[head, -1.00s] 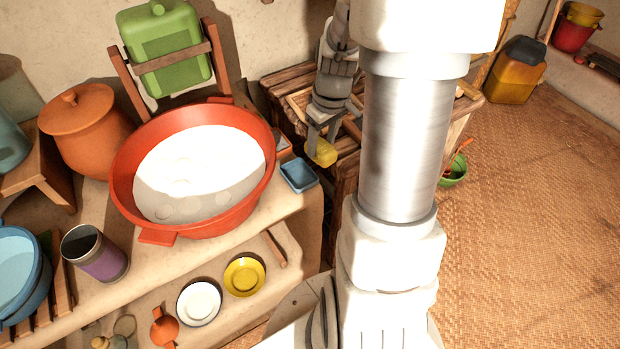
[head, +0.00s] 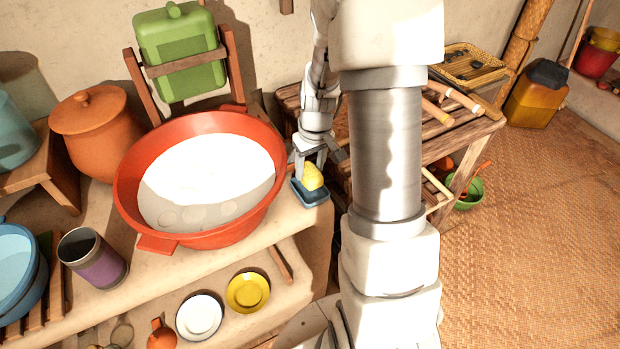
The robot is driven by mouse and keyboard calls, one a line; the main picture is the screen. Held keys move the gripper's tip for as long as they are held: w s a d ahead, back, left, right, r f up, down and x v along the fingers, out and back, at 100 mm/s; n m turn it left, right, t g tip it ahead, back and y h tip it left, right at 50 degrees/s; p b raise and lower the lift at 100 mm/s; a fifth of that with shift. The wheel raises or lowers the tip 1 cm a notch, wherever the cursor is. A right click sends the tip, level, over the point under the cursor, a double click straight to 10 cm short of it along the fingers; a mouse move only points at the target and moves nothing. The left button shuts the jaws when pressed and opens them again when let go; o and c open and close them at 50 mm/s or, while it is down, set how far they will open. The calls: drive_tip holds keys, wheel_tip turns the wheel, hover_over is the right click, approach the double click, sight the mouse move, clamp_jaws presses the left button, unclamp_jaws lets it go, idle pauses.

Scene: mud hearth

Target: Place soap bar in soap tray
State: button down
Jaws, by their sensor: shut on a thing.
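The soap bar (head: 312,177) is yellow and sits between the fingers of my gripper (head: 318,165). My gripper is shut on it, pointing down. The soap tray (head: 310,195) is a small blue dish on the ledge, right of the big red basin. The soap is over the tray and overlaps its back part in the picture. I cannot tell whether the soap touches the tray's floor. My arm comes down from the top, beside my thick column.
The red basin (head: 128,192) with white contents stands close left of the tray. A wooden table (head: 455,140) with a woven tray (head: 470,62) is behind right. A purple cup (head: 92,257) stands at left. Plates (head: 249,292) lie on the lower shelf.

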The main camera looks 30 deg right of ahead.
sight(311, 172)
drive_tip(key=shift+f+b, duration=0.5)
drive_tip(key=shift+f, duration=1.5)
drive_tip(key=shift+f, duration=0.2)
drive_tip(key=shift+c, duration=1)
unclamp_jaws()
